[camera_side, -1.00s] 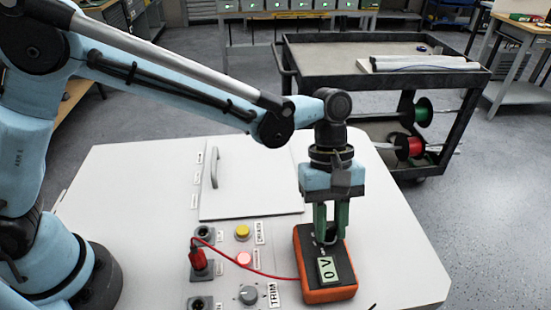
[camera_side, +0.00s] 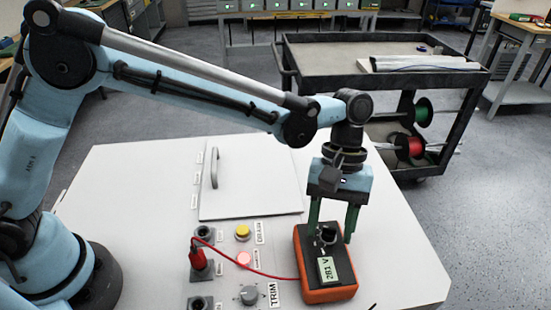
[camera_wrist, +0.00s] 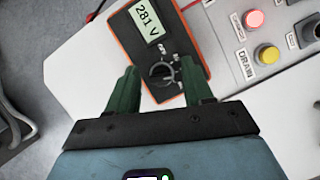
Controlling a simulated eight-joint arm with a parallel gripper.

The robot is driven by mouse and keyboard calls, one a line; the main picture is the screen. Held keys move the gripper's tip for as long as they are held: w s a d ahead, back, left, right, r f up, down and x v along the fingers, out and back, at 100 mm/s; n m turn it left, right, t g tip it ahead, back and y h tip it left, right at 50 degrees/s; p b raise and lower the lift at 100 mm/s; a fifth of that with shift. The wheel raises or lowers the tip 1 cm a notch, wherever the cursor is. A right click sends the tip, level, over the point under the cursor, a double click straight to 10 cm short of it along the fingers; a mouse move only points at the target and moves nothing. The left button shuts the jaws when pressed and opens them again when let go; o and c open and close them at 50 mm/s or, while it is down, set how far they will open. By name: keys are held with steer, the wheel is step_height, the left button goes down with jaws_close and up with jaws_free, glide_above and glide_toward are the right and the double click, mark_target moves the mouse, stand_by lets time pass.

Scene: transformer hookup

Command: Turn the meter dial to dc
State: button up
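The orange and black meter (camera_side: 325,291) lies on the white bench at the lower right of the side view. Its screen (camera_side: 328,270) reads 281 V, and the same reading shows on the screen in the wrist view (camera_wrist: 149,23). The round black dial (camera_wrist: 161,74) sits below the screen, with small light marks around it that are too small to read. My gripper (camera_side: 333,238) is above the meter with its green fingers spread. In the wrist view the fingers (camera_wrist: 163,85) stand apart on either side of the dial, holding nothing.
A red lead with a red plug (camera_side: 197,258) runs from a socket to the meter. A yellow button (camera_side: 242,232), a lit red button (camera_side: 244,258) and a TRIM knob (camera_side: 249,295) lie left of the meter. A hatch with a handle (camera_side: 214,168) is behind.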

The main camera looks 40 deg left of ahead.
steer(key=v, duration=1.2)
stand_by(0.3)
steer(key=s+a+r+m+t, duration=0.25)
steer(key=a+t, duration=0.25)
steer(key=a, duration=0.9)
steer(key=s+a+f+m+t+y, duration=0.1)
steer(key=s+a+f+t, duration=0.1)
steer(key=a, duration=0.4)
steer(key=s+a+f+m+t, duration=0.1)
steer(key=s+a+f+t, duration=0.2)
steer(key=s+a+t, duration=0.1)
steer(key=s+a, duration=0.1)
steer(key=a, duration=0.1)
steer(key=shift+a+f+y, duration=0.3)
steer(key=shift+a+y, duration=0.1)
